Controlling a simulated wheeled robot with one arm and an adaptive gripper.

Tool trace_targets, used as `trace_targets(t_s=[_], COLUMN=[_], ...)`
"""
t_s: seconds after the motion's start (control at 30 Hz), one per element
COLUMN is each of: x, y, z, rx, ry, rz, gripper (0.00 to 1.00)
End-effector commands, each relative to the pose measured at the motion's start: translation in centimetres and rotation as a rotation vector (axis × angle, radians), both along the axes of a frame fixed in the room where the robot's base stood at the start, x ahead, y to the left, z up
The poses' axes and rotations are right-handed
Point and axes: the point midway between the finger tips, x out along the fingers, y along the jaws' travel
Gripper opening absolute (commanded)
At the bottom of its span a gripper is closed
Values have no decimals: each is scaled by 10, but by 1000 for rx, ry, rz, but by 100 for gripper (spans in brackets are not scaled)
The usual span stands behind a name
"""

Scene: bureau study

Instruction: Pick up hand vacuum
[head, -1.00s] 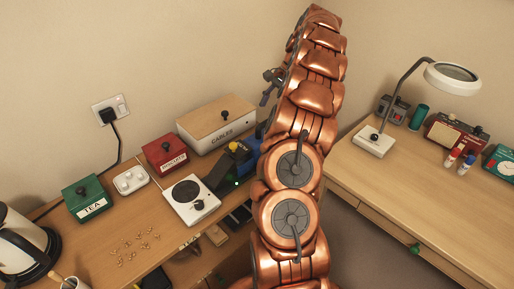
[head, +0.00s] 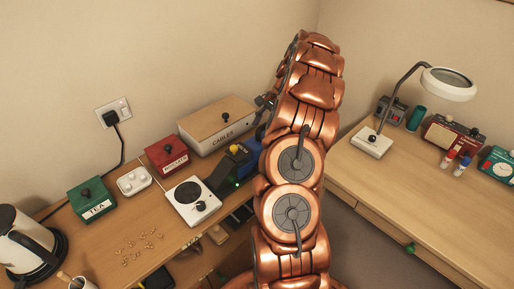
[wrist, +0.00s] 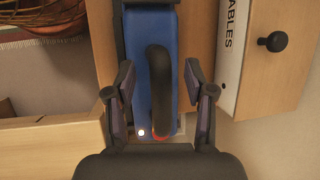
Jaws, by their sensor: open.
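The hand vacuum is blue with a black handle and a dark nozzle. In the head view the hand vacuum (head: 236,160) lies on the left desk, right of the white hot plate, partly hidden by my arm. In the wrist view the hand vacuum (wrist: 164,20) runs up the middle, its black handle arching over the blue body. My gripper (wrist: 158,82) is open, with one finger on each side of the blue body and handle. I see no clear contact. In the head view my gripper is mostly hidden behind my arm near the desk's right end.
The CABLES box (head: 216,124) stands close beside the vacuum; its black knob (wrist: 276,41) shows in the wrist view. A white hot plate (head: 191,201), a red box (head: 168,155), a green TEA box (head: 91,200) and a kettle (head: 25,241) stand farther left. Small brown bits (head: 139,246) lie in front.

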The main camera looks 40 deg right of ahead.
Motion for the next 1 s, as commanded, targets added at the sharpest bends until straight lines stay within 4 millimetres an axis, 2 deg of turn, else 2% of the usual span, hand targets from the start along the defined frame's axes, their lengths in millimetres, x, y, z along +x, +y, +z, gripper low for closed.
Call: trace_targets(t_s=[0.23,0.73,1.0], x=[0,0,1], y=[0,0,0], z=[-1,-1,-1], rx=[-1,-1,-1], ry=[-1,-1,-1], rz=[-1,-1,-1], gripper=[52,0,0])
